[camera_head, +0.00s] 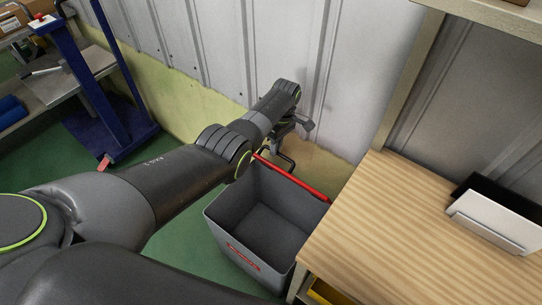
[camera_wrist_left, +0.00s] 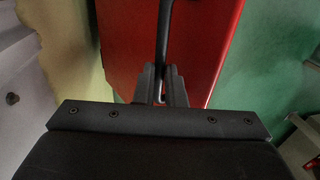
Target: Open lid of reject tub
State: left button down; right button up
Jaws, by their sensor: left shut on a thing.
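The grey reject tub (camera_head: 236,222) stands on the floor, left of the wooden bench, with a red label on its front. Its inside shows empty. Its red lid (camera_head: 292,180) is raised at the tub's back edge and shows almost edge-on as a thin red strip. In the left wrist view the lid's red face (camera_wrist_left: 204,45) is close in front of the gripper. My left gripper (camera_wrist_left: 161,88) is shut on the dark lid handle (camera_wrist_left: 164,40). In the head view the gripper is behind the tub, partly hidden by my forearm. My right gripper is not in view.
The wooden bench (camera_head: 420,235) stands close at the tub's right, with a white-and-black holder (camera_head: 492,220) on it. A corrugated wall (camera_head: 210,50) is close behind the arm. A blue frame (camera_head: 95,85) and grey table stand at the left. Green floor lies between.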

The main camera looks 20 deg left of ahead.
pick_arm(q)
jog(key=shift+w+d+f, duration=0.35)
jog(key=c, duration=1.9)
grip_release()
jog(key=o, duration=0.4)
jog(key=shift+w+f, duration=0.15)
jog(key=shift+w, duration=0.35)
jog(key=w+r, duration=0.1)
jog(key=r, duration=0.4)
jog(key=w+r, duration=0.1)
jog(key=r, duration=0.5)
jog(key=w+d+r, duration=0.1)
jog(key=r, duration=0.5)
jog(key=shift+w+r+p, duration=0.1)
jog(key=shift+r+p, duration=0.1)
jog(key=shift+p, duration=0.1)
